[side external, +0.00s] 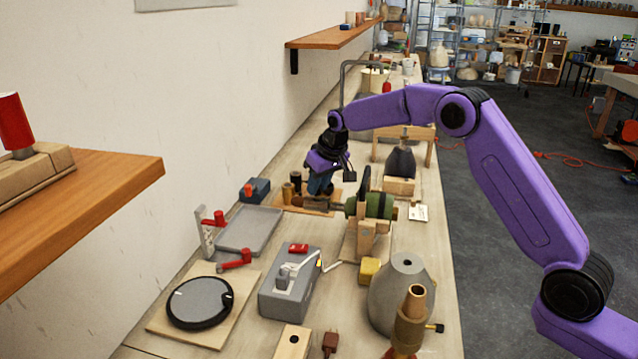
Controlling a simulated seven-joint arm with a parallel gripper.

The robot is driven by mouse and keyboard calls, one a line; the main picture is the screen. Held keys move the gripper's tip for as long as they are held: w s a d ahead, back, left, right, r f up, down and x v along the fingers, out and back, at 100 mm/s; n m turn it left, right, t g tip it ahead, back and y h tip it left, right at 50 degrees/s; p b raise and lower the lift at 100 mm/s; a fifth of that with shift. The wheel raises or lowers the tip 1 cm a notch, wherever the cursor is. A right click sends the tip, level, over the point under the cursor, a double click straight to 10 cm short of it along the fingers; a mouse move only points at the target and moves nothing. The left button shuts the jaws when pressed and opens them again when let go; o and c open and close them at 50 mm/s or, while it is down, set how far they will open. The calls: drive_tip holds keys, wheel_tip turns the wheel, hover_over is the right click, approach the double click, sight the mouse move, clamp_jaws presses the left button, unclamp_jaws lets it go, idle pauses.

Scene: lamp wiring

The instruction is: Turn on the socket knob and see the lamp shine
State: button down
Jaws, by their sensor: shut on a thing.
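A brass lamp socket (411,318) stands upright on a red-brown base at the front right of the bench. Its small black knob (436,328) sticks out to the right. A grey cone-shaped lamp body (396,291) with a hole in its top stands just behind the socket. No lit lamp shows. My gripper (319,190) is well behind them, pointing down over a small wooden board (308,206). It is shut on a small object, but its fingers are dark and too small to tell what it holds. It is far from the knob.
A green cylinder on a wooden stand (372,206) is close to the right of my gripper. A grey box (289,287), a round grey disc (200,302) and a tray (249,230) crowd the bench. A shelf (335,37) juts from the wall behind.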

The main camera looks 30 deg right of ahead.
drive_tip(key=m, duration=0.1)
drive_tip(key=m+h, duration=0.1)
drive_tip(key=m, duration=0.1)
drive_tip(key=shift+a+m, duration=0.2)
drive_tip(key=shift+m, duration=0.1)
drive_tip(key=m+h, duration=0.1)
drive_tip(key=m, duration=0.2)
drive_tip(key=shift+a+m+g+h, duration=0.1)
drive_tip(key=shift+m+g+h, duration=0.2)
drive_tip(key=shift+g+h, duration=0.1)
drive_tip(key=m, duration=0.3)
drive_tip(key=m+g+h, duration=0.1)
drive_tip(key=m, duration=0.2)
drive_tip(key=shift+w+a+g+h, duration=0.1)
drive_tip(key=shift+w+g+h, duration=0.05)
drive_tip(key=shift+g+h, duration=0.15)
drive_tip(key=shift+m, duration=0.4)
drive_tip(key=c, duration=0.9)
unclamp_jaws()
drive_tip(key=shift+c, duration=0.2)
drive_tip(key=shift+r, duration=0.1)
